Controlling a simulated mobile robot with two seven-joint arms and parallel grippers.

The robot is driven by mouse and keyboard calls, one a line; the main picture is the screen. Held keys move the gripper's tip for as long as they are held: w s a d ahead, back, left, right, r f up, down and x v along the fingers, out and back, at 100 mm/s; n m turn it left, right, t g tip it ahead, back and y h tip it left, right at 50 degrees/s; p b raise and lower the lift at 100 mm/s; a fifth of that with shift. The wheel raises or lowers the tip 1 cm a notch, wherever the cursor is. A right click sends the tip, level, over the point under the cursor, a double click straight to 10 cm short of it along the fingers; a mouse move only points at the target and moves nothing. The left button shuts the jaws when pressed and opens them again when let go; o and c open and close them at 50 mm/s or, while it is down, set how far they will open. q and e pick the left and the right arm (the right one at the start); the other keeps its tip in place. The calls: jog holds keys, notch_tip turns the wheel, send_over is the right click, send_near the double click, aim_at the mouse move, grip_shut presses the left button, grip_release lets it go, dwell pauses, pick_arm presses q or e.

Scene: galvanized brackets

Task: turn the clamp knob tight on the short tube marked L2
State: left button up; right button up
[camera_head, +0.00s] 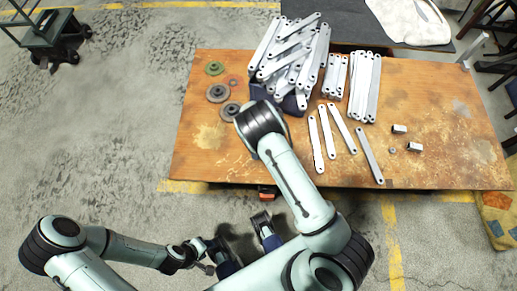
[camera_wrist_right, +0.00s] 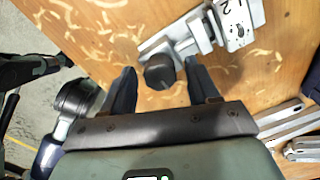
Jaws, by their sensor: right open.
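In the right wrist view, a dark round clamp knob (camera_wrist_right: 160,72) sits on a grey metal clamp (camera_wrist_right: 182,34). Beside it is a pale metal block or short tube (camera_wrist_right: 240,22) with small holes and a "2" near the top edge; the rest of its mark is cut off. My right gripper (camera_wrist_right: 159,66) is open, one finger on each side of the knob, with gaps on both sides. It is hidden in the head view. My left gripper (camera_head: 205,260) is low at the left in the head view, small and dark; its fingers are unclear.
Wood shavings lie around the clamp, with grey metal bars (camera_wrist_right: 290,124) at lower right. In the head view, a worn orange-brown table (camera_head: 450,165) holds piled galvanized brackets (camera_head: 295,50), several loose strips (camera_head: 340,128) and dark discs (camera_head: 218,93).

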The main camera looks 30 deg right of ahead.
jog(key=n, duration=0.3)
jog(key=shift+n, duration=0.4)
jog(key=n+b, duration=0.1)
jog(key=n, duration=0.3)
jog(key=shift+n, duration=0.3)
jog(key=n, duration=0.4)
jog(key=shift+b, duration=0.4)
jog(key=n, duration=0.5)
jog(key=shift+b, duration=0.35)
jog(key=c, duration=1)
jog(key=shift+o, duration=0.2)
